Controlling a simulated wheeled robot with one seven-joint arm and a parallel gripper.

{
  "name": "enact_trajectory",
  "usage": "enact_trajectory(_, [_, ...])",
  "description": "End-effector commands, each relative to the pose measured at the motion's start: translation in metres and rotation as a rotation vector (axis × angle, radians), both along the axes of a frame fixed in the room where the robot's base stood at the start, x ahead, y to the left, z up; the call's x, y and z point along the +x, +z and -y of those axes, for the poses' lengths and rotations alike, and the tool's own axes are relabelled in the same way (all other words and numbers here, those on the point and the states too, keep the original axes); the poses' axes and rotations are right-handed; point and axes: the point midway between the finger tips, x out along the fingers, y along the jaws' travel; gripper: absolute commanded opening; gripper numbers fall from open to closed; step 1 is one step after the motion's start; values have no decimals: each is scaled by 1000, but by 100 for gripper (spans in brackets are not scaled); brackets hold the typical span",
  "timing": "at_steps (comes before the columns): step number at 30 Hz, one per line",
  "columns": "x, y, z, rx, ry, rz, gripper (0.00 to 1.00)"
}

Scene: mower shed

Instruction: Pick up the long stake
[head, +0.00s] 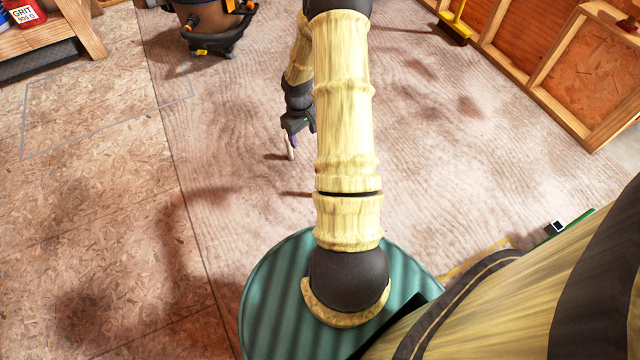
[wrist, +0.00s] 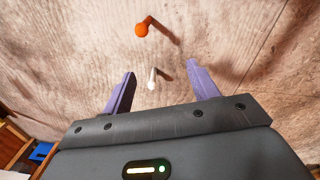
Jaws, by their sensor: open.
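My gripper (head: 296,133) hangs low over the floor beyond my forearm in the head view. In the wrist view my gripper (wrist: 161,68) has its two purple fingers spread apart with nothing held. A thin stake with a white top (wrist: 152,79) appears between the fingers; a pale upright piece (head: 291,150) shows just below the gripper in the head view. A second stake with a larger orange top (wrist: 142,29) stands beyond the fingertips in the wrist view. My arm seems to hide it in the head view. I cannot tell for certain which stake is longer.
A teal ribbed round top (head: 262,295) lies under my arm. A dark wheeled machine (head: 215,28) stands at the back, beside a wooden bench (head: 60,40) at left. A yellow broom (head: 456,25) and wooden wall framing (head: 560,105) are at right. The left floor is clear.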

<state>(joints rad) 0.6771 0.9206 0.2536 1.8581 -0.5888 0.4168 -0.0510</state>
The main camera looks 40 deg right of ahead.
Motion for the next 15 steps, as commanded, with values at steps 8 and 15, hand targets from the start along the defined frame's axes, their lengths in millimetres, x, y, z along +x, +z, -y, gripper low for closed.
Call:
enact_trajectory(8, [-11,-81,51,34,-27,-8,59])
enact_trajectory(15, [-12,-89,57,35,-27,-8,59])
